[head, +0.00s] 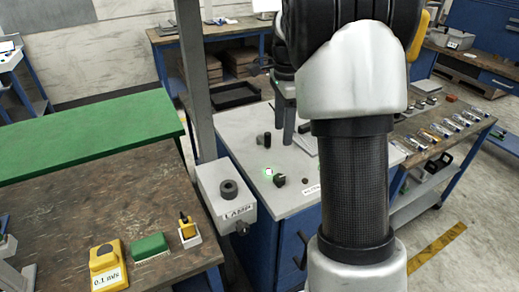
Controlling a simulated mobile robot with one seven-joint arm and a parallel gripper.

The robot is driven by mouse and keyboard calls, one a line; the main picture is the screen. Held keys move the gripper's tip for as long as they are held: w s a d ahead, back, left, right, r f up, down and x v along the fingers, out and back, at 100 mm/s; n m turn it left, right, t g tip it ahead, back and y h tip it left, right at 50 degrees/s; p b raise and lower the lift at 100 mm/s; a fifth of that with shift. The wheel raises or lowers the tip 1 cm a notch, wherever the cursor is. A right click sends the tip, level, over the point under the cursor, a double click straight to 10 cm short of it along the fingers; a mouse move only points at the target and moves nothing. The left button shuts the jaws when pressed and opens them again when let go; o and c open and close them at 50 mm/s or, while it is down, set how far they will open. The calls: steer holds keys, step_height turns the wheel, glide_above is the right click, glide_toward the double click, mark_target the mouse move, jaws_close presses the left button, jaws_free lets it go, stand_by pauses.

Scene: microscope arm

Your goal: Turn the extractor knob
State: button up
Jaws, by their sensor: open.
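A grey-topped blue cabinet (240,137) stands in the middle of the head view. On its top are a small upright black knob (267,140), a button glowing white and green (269,171) and a black knob (280,180). A small white label (311,190) lies to the right, too small to read surely; I cannot tell which knob is the extractor's.
A grey box labelled LAMP (238,209) with a dark round knob is at the cabinet's left, by a grey post (192,75). A wooden bench (150,225) holds yellow and green items. My arm hides much of the right side.

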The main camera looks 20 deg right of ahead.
mark_target(280, 177)
step_height(280, 177, down, 18)
steer(key=shift+r, duration=0.2)
stand_by(0.4)
steer(key=c, duration=1)
